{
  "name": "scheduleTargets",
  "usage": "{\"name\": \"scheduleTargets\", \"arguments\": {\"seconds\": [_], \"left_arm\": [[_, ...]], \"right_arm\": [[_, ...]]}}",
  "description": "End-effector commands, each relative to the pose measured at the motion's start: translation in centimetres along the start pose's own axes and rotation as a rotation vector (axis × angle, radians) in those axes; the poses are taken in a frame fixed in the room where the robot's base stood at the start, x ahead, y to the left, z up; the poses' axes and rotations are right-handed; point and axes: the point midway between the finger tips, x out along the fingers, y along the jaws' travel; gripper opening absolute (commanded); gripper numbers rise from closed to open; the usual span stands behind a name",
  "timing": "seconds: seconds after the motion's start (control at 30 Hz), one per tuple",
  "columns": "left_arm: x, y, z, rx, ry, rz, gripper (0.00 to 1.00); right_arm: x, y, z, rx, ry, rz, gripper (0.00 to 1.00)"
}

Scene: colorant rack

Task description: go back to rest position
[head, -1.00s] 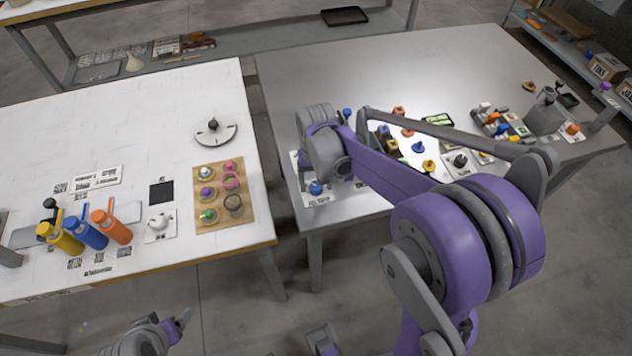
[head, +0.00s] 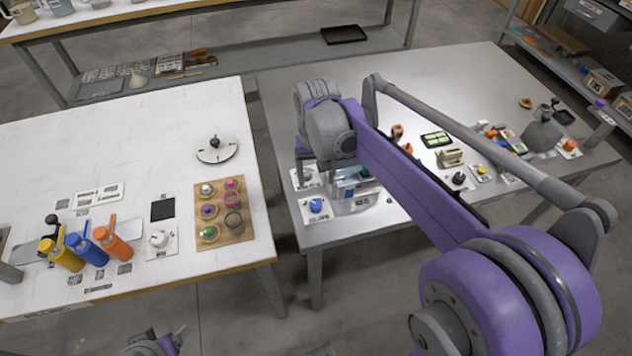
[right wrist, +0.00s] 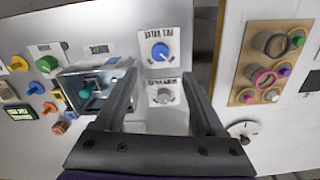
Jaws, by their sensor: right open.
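My right gripper (right wrist: 161,70) is open, with nothing between its fingers in the right wrist view. In the head view, my right arm reaches over the grey metal table (head: 420,75), and the wrist hides most of the gripper. A blue knob on a white card (head: 316,205) lies below it on the table; it shows beyond the fingertips in the right wrist view (right wrist: 160,52). A grey knob (right wrist: 163,96) lies between the fingers in that picture, apparently below them. Part of my left gripper (head: 170,343) shows at the bottom edge of the head view; its jaws are unclear.
A metal box with a teal knob (right wrist: 90,87) stands beside the left finger in the right wrist view. The white table (head: 120,130) holds several bottles and a wooden board (head: 246,234) with colored rings. Several knobs and switches cover the grey table's right side.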

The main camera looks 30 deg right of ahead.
Motion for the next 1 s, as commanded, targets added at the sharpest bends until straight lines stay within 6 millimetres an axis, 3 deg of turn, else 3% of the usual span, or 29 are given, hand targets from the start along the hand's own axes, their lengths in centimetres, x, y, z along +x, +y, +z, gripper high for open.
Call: {"name": "scheduleTargets", "arguments": {"seconds": [0.6,0.77,1.0], "left_arm": [[-0.1,0.0,-0.1,0.0,0.001,0.0,0.77],[-0.8,0.0,-0.6,0.0,0.004,0.0,0.77],[-2.2,0.0,-1.8,0.0,0.013,0.0,0.77]], "right_arm": [[-0.3,-0.1,0.6,-0.012,0.011,-0.003,0.72],[-1.1,-0.4,3.9,-0.085,0.09,-0.024,0.72],[-0.5,-0.3,11.5,-0.261,0.288,-0.068,0.72]]}}
